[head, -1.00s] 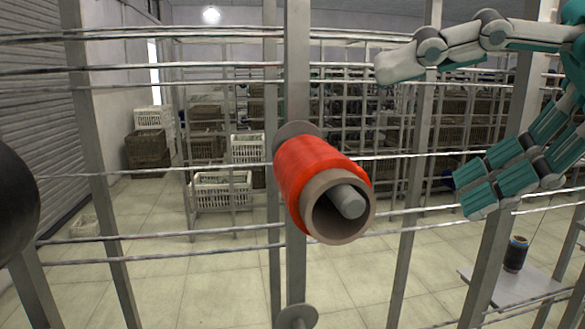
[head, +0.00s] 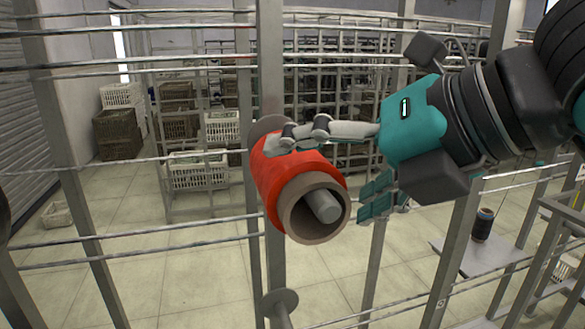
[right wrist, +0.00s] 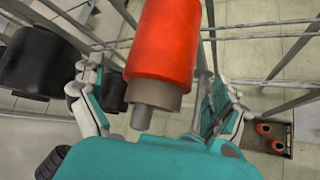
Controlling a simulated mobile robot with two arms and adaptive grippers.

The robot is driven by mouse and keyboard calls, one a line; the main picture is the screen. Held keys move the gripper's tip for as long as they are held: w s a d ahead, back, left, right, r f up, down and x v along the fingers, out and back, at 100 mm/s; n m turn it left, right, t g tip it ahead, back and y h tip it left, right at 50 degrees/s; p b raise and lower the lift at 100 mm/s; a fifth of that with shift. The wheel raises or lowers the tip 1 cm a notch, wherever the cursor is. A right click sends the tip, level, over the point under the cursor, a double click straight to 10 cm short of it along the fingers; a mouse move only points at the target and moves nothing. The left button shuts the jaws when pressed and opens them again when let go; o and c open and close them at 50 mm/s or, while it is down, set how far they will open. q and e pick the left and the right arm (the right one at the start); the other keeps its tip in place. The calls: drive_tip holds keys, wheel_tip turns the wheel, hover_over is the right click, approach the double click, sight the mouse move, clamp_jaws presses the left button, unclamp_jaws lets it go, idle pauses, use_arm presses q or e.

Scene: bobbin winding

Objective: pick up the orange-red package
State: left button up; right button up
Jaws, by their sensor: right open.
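The orange-red package (head: 296,178) is a spool of thread on a grey-brown tube, seated on a grey peg (head: 322,206) of the metal rack. My right gripper (head: 325,165) is open around it, with one finger lying over its top and the other beside its lower right side. In the right wrist view the package (right wrist: 165,40) lies between the two spread fingers of the right gripper (right wrist: 158,95). The tube end and peg point towards the palm. I cannot tell whether the fingers touch the package. My left gripper is not in view.
Rack posts (head: 270,80) and thin horizontal rails run close behind and beside the package. An empty lower peg (head: 280,305) sticks out below. A dark spool (head: 483,224) stands on a small shelf (head: 470,255) at right. Crates (head: 118,132) stand at the back left.

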drive_tip(key=p+x, duration=0.2)
drive_tip(key=x, duration=0.2)
drive_tip(key=shift+w+a+f+p, duration=0.1)
drive_tip(key=shift+w+f+p, duration=0.05)
drive_tip(key=shift+p, duration=0.15)
drive_tip(key=shift+w+a+f, duration=0.15)
drive_tip(key=shift+a+f, duration=0.05)
drive_tip(key=shift+d, duration=0.1)
drive_tip(key=c, duration=1.2)
